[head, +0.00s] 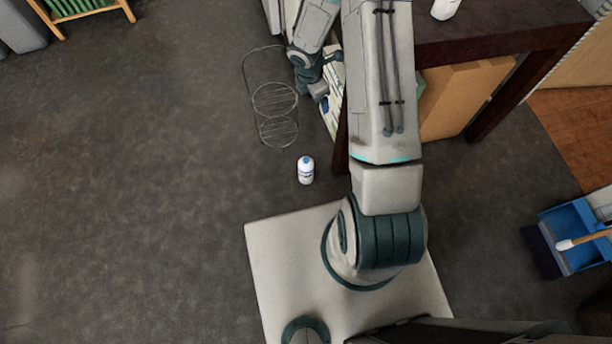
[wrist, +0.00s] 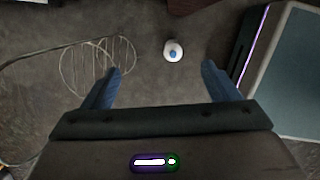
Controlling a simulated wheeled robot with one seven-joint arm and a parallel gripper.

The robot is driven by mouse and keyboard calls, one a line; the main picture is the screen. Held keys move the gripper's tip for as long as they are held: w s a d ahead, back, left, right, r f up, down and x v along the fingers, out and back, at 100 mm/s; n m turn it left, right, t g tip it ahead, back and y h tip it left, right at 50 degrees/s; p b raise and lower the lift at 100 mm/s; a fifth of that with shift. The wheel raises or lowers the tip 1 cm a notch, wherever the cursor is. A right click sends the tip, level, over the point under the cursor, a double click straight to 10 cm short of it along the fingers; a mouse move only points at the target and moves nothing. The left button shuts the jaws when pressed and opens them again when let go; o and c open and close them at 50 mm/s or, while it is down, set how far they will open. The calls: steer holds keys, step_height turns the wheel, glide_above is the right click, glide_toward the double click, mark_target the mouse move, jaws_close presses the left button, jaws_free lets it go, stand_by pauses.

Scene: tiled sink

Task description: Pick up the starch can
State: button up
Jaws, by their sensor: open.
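A white can with a blue cap (head: 305,171), which looks like the starch can, stands upright on the grey floor just in front of my base. In the wrist view the can (wrist: 173,52) is seen from above, its blue cap in the middle. It lies beyond my fingertips, between their lines and a little right of the middle. My gripper (wrist: 162,68) is open and empty, its two blue fingers apart, not touching the can. In the head view the end of my arm is small and partly hidden, above the can in the picture.
A wire rack (head: 273,100) lies on the floor left of my gripper; it also shows at the left in the wrist view (wrist: 98,62). A dark table (head: 500,22) stands at the upper right with a cardboard box (head: 462,95) under it.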

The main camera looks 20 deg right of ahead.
mark_target(305, 160)
steer(key=s+a+f+n+b, duration=0.1)
steer(key=f+n+b, duration=0.1)
steer(key=f, duration=0.6)
steer(key=s+a+f+n+y+b, duration=0.1)
steer(key=a+f+n+b, duration=0.1)
steer(key=f, duration=0.7)
steer(key=a+f+n+g+y+b, duration=0.1)
steer(key=f+n+b, duration=0.1)
steer(key=f, duration=0.6)
steer(key=shift+s+a+f+b, duration=0.15)
steer(key=shift+s+f+b, duration=0.25)
steer(key=shift+b, duration=0.25)
step_height(305, 160, down, 7)
steer(key=b, duration=0.2)
steer(key=shift+f+b, duration=0.15)
steer(key=shift+b, duration=0.15)
steer(key=shift+d+f+b, duration=0.15)
steer(key=shift+f+b, duration=0.55)
steer(key=shift+f, duration=0.8)
steer(key=shift+d+f+b, duration=0.15)
steer(key=shift+f+b, duration=0.55)
steer(key=shift+f, duration=0.8)
steer(key=shift+r, duration=0.1)
steer(key=c, duration=1.8)
